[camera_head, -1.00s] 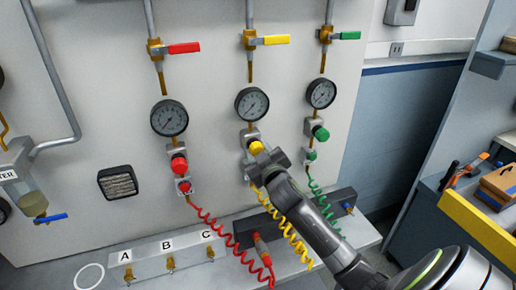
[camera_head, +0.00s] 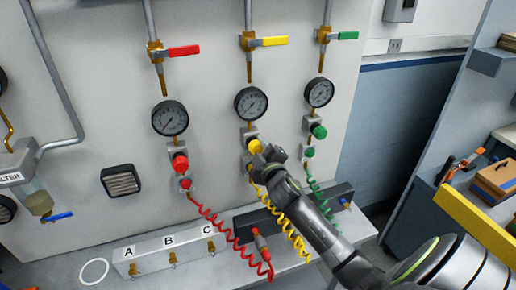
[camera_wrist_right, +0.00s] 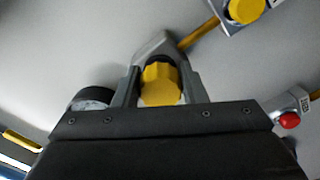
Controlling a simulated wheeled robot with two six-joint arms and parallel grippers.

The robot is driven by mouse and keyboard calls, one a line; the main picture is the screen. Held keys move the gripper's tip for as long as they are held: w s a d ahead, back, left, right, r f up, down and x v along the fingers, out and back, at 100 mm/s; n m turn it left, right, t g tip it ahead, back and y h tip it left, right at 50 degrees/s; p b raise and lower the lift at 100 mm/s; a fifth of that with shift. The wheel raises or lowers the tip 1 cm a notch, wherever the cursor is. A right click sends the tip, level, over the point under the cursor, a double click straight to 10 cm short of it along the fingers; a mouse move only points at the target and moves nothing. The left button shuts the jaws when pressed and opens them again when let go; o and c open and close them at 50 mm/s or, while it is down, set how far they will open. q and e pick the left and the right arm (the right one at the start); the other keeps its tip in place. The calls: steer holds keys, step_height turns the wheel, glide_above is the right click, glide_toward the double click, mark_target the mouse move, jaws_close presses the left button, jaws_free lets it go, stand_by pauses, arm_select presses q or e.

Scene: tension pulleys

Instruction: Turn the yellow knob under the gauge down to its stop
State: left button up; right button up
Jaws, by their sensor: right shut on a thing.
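The yellow knob (camera_head: 254,146) sticks out of a grey regulator block just below the middle gauge (camera_head: 252,103) on the upright panel. My right gripper (camera_head: 259,151) reaches it from the lower right and covers part of it. In the right wrist view the yellow knob (camera_wrist_right: 160,84) sits between the two fingers, and my right gripper (camera_wrist_right: 160,86) is shut on it. The gauge (camera_wrist_right: 92,98) shows partly behind the left finger there. The gauge's reading is too small to tell. My left gripper is not in view.
A red knob (camera_head: 180,163) and a green knob (camera_head: 319,131) flank the yellow one under their own gauges. Red, yellow and green coiled hoses hang below. A yellow valve handle (camera_head: 274,41) is above the gauge. A ledge with hooks A, B, C (camera_head: 170,250) runs below.

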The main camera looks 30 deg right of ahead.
steer(key=o, duration=1)
steer(key=shift+s, duration=0.1)
steer(key=b+v, duration=0.4)
steer(key=v, duration=1.3)
steer(key=shift+a+b, duration=0.15)
steer(key=shift+b, duration=0.2)
